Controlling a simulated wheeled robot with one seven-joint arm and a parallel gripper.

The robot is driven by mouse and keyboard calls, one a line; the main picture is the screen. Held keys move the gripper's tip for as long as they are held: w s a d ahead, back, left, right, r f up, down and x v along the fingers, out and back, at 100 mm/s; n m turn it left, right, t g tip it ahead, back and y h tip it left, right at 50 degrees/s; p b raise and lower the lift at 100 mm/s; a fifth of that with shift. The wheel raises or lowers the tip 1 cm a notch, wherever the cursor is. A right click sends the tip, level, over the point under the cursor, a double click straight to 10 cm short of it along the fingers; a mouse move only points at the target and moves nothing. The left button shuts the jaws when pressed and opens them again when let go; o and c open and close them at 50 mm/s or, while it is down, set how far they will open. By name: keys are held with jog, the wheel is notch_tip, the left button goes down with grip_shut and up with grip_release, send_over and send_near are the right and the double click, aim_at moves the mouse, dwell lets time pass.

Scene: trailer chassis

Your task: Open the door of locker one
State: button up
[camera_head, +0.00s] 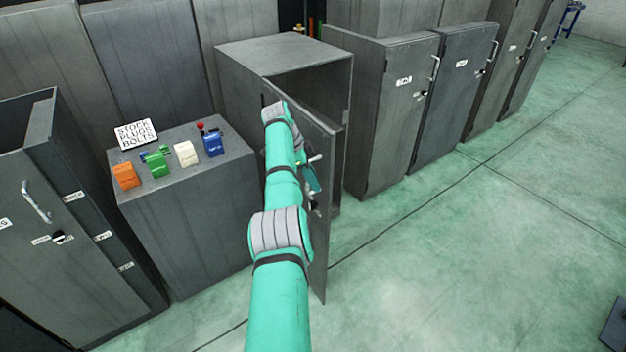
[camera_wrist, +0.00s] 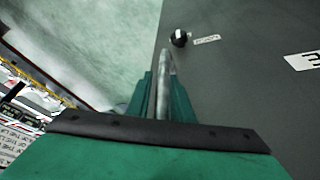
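A grey locker (camera_head: 285,48) stands in the middle of the head view, with its door (camera_head: 318,255) swung partly open and its dark inside showing. My arm covers much of the door. My gripper (camera_head: 312,178) is at the outer face of the door, by its light metal handle (camera_head: 314,159). In the wrist view, the fingers of my gripper (camera_wrist: 163,100) close around the handle bar (camera_wrist: 165,72), one on each side. A black round knob (camera_wrist: 180,39) and a partly cut-off white label (camera_wrist: 303,61) show on the door; I cannot read the locker's number.
A low grey cabinet (camera_head: 190,215) left of the door carries coloured blocks and a sign (camera_head: 136,134). Another locker (camera_head: 35,215) stands at the far left. Shut lockers (camera_head: 395,120) line the right.

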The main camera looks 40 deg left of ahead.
jog(key=shift+a, duration=0.1)
jog(key=v, duration=1)
jog(key=shift+r, duration=0.4)
jog(key=shift+s, duration=0.15)
